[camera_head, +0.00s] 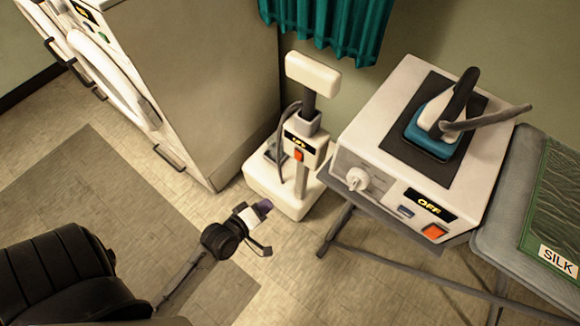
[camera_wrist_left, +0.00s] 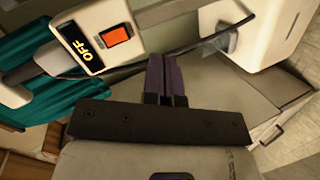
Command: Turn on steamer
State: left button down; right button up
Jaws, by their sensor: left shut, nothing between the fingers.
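The garment steamer (camera_head: 298,145) stands upright on the floor in the middle of the head view, with a white base (camera_head: 285,197), a pole and a white head on top. Its control box shows large in the left wrist view, with an orange switch (camera_wrist_left: 116,36) beside a display (camera_wrist_left: 83,45) reading OFF. My left gripper (camera_head: 262,207) is shut and empty, in front of the steamer's base. In the left wrist view its purple fingertips (camera_wrist_left: 166,62) are beside the control box, with no visible contact with the switch. My right gripper is out of view.
An ironing station (camera_head: 420,150) on a stand is to the right, with a knob, an OFF display and its own orange switch (camera_head: 433,231). A large white machine (camera_head: 190,80) stands left of the steamer. A teal curtain (camera_head: 335,25) hangs behind. A grey hose runs beside the steamer.

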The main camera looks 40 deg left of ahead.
aim_at(297, 159)
pick_arm(q)
jog(key=r+n+t, duration=0.1)
jog(key=n, duration=0.1)
jog(key=a+r+n+t+y, duration=0.1)
jog(key=r+n, duration=0.2)
jog(key=shift+w+a+n+t, duration=0.3)
jog(key=shift+w+a+t, duration=0.05)
jog(key=shift+w+t, duration=0.05)
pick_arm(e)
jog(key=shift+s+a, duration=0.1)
pick_arm(q)
jog(key=shift+w+f, duration=0.1)
jog(key=w+b, duration=0.1)
jog(key=w, duration=0.3)
jog(key=w+a+f+b, duration=0.1)
jog(key=w, duration=0.4)
jog(key=w+b, duration=0.1)
jog(key=w, duration=0.3)
jog(key=shift+w+a+f, duration=0.2)
jog(key=shift+w+f, duration=0.1)
jog(key=shift+w, duration=0.05)
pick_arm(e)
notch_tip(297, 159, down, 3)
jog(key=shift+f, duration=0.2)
